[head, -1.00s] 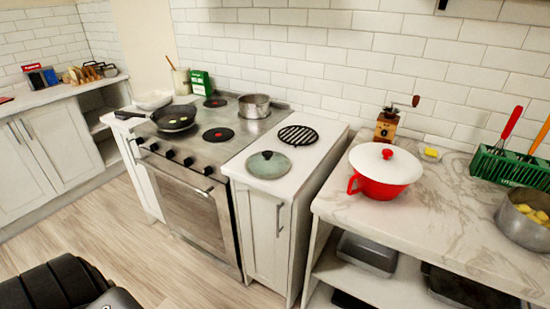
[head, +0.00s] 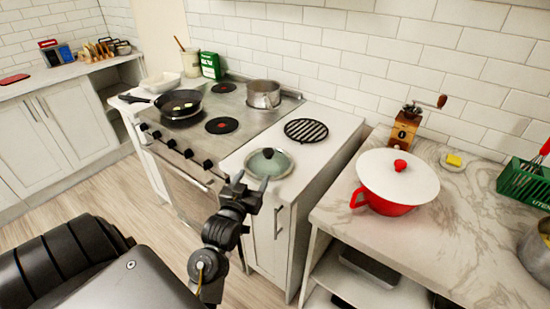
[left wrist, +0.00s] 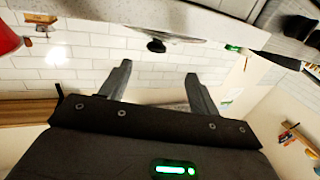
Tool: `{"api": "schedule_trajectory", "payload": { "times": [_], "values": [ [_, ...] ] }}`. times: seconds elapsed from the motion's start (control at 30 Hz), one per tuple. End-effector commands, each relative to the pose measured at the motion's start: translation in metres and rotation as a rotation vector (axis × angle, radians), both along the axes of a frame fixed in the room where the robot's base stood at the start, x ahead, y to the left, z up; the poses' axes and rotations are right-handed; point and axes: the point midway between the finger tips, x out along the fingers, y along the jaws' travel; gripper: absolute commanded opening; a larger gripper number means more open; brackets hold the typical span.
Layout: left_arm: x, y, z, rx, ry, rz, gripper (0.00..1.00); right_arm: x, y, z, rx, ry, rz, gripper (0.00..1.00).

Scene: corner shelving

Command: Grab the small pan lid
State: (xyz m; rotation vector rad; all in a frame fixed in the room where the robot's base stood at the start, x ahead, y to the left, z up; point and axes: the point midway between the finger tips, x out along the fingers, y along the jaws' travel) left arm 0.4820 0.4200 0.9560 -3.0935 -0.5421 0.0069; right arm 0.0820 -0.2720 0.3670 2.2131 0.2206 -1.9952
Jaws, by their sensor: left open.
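The small pan lid (head: 283,163) is a round, grey-green lid with a pale rim and a dark knob. It lies on the white counter strip right of the stove. My left gripper (head: 251,183) is open and empty, at the counter's front edge just in front of the lid, its fingers pointing toward it. In the left wrist view, which looks upside down, the lid's dark knob (left wrist: 156,45) shows at the counter edge beyond and between the open fingers (left wrist: 160,85). The fingers look apart from the lid. My right gripper is not in view.
A black grate (head: 306,130) lies behind the lid. On the stove (head: 195,148) are a frying pan (head: 180,104) and a steel pot (head: 263,94). A red pot with a white lid (head: 385,200) stands on the marble counter (head: 450,235) to the right.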

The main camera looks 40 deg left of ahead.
Motion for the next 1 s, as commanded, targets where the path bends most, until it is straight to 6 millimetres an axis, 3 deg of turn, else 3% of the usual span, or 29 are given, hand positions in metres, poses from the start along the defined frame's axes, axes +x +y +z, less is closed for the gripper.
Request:
{"api": "schedule_trajectory", "payload": {
  "times": [0.17, 0.4, 0.77, 1.0],
  "values": [
    [0.012, -0.004, 0.002, 0.000, -0.003, -0.014, 0.62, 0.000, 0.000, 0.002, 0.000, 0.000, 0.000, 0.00],
    [0.048, 0.006, 0.002, -0.001, -0.003, -0.018, 0.62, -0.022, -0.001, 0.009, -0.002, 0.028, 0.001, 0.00],
    [0.064, 0.014, 0.003, -0.001, -0.001, -0.014, 0.62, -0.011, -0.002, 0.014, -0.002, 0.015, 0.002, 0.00],
    [0.096, 0.026, 0.005, -0.003, -0.001, -0.013, 0.62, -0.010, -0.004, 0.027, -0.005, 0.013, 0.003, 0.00]
  ]
}}
